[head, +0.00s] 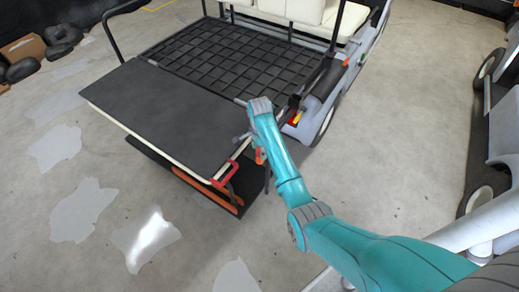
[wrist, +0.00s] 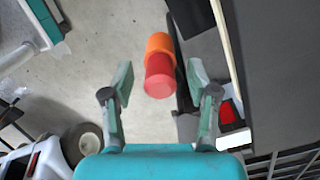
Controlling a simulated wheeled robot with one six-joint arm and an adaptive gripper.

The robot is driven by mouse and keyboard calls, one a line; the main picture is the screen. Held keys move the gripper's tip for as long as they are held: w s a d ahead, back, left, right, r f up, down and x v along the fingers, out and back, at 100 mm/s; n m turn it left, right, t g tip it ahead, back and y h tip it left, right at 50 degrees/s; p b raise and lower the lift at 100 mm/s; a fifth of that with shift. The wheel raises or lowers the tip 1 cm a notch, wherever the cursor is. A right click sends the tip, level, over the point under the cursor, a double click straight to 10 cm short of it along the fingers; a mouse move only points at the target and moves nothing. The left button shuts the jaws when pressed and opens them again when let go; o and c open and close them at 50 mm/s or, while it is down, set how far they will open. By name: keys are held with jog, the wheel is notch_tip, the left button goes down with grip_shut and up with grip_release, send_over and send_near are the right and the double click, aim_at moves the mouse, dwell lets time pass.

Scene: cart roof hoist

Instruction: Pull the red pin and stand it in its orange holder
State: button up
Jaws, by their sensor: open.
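A red cylinder, which looks like the red pin (wrist: 160,80), shows its round end to the wrist camera. An orange cylinder, likely the orange holder (wrist: 159,44), is directly behind it and in line with it. I cannot tell from this angle how deep the pin sits in it. My gripper (wrist: 161,80) is open, with one finger on each side of the red end and visible gaps to both. In the head view an orange piece (head: 259,156) shows beside my arm's end, near the cart's rear corner; the red part is not clear there.
The cart's dark rear deck (head: 165,108) lies left of my arm, with a red handle (head: 226,174) at its edge. A black grid platform (head: 235,58) and cream seats (head: 300,10) are beyond. Another vehicle (head: 503,120) stands at right. Concrete floor between is clear.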

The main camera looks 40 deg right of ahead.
notch_tip(320, 180, up, 12)
dwell(0.6)
jog(key=shift+f, duration=0.15)
jog(key=c, duration=0.6)
jog(key=shift+f+m, duration=0.6)
jog(key=shift+m, duration=0.2)
grip_shut()
jog(key=shift+d+f, duration=0.1)
jog(key=shift+f, duration=3.1)
